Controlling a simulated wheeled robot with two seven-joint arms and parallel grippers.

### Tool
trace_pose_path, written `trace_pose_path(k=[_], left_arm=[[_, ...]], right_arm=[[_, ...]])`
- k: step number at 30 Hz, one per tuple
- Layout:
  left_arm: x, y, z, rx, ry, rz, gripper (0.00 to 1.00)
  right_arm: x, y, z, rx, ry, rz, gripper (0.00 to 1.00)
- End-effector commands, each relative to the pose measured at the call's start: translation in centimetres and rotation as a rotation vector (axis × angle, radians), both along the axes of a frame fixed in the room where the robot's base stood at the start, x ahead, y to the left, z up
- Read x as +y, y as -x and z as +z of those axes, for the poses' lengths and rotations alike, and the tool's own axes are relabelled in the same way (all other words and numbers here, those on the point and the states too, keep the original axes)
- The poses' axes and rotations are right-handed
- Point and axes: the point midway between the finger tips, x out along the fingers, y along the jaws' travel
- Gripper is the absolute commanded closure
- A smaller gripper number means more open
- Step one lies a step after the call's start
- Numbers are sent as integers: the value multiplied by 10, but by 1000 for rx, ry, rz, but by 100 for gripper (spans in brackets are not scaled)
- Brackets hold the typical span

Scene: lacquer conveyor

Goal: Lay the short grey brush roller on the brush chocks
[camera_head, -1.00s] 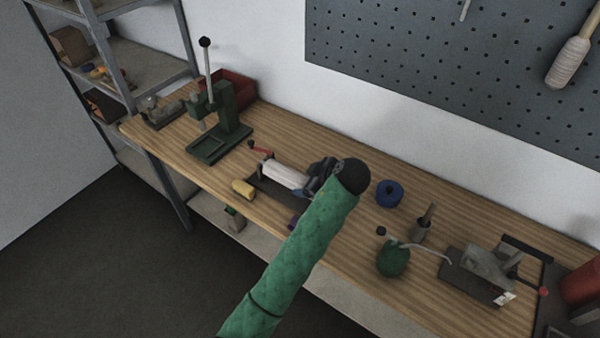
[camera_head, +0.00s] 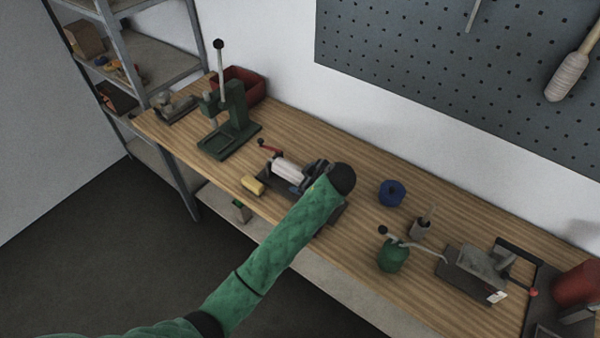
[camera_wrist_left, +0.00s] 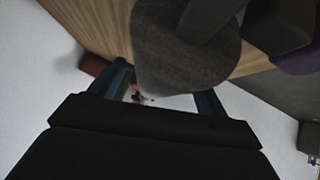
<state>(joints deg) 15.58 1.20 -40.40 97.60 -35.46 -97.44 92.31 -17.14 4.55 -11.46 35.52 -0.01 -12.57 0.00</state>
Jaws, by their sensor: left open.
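My left gripper (camera_head: 310,174) is over the roller stand (camera_head: 270,184) on the bench, at the right end of a pale roller (camera_head: 288,168). It is open, its two blue fingers apart in the left wrist view. A rough grey rounded piece (camera_wrist_left: 180,55) fills the middle there, close up and partly covering the fingers; I cannot tell if it is the short grey brush roller. The brush chocks cannot be made out, as my green arm and the gripper hide the stand's right part. My right gripper is not in view.
A yellow roller (camera_head: 252,185) lies left of the stand. A green press (camera_head: 230,125) and a red bin (camera_head: 240,84) stand further left. A blue ring (camera_head: 391,193), green oil can (camera_head: 393,254) and grey clamp-like tool (camera_head: 480,265) stand right. Bare bench lies behind the stand.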

Motion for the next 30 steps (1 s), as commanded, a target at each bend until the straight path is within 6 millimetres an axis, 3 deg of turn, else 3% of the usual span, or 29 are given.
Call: trace_pose_path(k=[11,21,30], left_arm=[[4,-5,-7,1,1,0,24],[4,-5,-6,-1,2,0,84],[6,-9,-3,-1,2,-1,84]], right_arm=[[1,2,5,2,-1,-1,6],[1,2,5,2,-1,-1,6],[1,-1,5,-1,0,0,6]])
